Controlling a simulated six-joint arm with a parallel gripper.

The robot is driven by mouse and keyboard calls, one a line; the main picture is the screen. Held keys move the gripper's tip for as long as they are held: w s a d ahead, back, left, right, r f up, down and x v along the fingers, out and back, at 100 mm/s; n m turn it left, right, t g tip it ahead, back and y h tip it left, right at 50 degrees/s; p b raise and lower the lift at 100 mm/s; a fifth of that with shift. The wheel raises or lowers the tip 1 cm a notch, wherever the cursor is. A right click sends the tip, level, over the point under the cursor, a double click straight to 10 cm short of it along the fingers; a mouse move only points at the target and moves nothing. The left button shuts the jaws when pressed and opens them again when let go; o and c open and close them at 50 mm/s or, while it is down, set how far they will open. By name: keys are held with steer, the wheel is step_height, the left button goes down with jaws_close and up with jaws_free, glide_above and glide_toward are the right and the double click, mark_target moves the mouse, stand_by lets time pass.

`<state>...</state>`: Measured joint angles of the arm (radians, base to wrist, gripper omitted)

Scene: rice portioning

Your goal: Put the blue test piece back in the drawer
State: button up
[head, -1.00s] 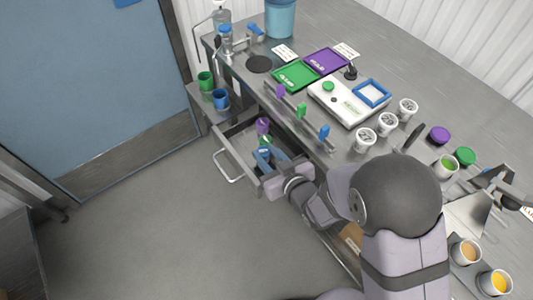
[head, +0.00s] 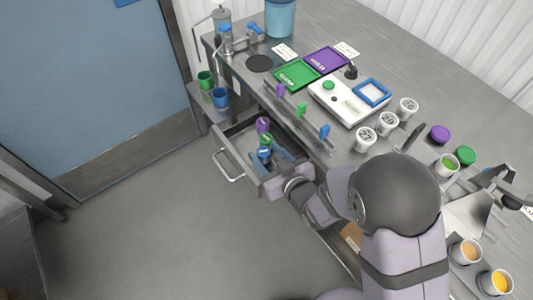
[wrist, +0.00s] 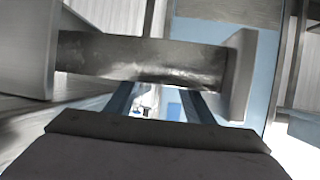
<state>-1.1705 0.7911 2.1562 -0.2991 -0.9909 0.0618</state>
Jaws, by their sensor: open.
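The blue test piece (head: 264,153) stands in the open drawer (head: 230,152), in line with a green piece (head: 265,140) and a purple piece (head: 263,124). My gripper (head: 278,160) is low at the drawer's right end, its blue fingers just beside the blue piece. The fingers are open and apart. In the wrist view the gripper (wrist: 158,105) shows two dark blue fingers with a gap between them and nothing clearly held. The blue piece's base is partly hidden by the drawer and fingers.
The drawer handle (head: 229,167) faces the open floor. Above the drawer, purple (head: 281,90), green (head: 301,110) and blue (head: 324,131) tabs line the bench edge. A white scale (head: 345,104) and several cups stand on the bench. A blue cup (head: 221,97) is at left.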

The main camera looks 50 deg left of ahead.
steer(key=b+v, duration=0.1)
steer(key=v, duration=0.6)
steer(key=shift+d+r, duration=0.2)
steer(key=shift+d, duration=0.05)
stand_by(0.3)
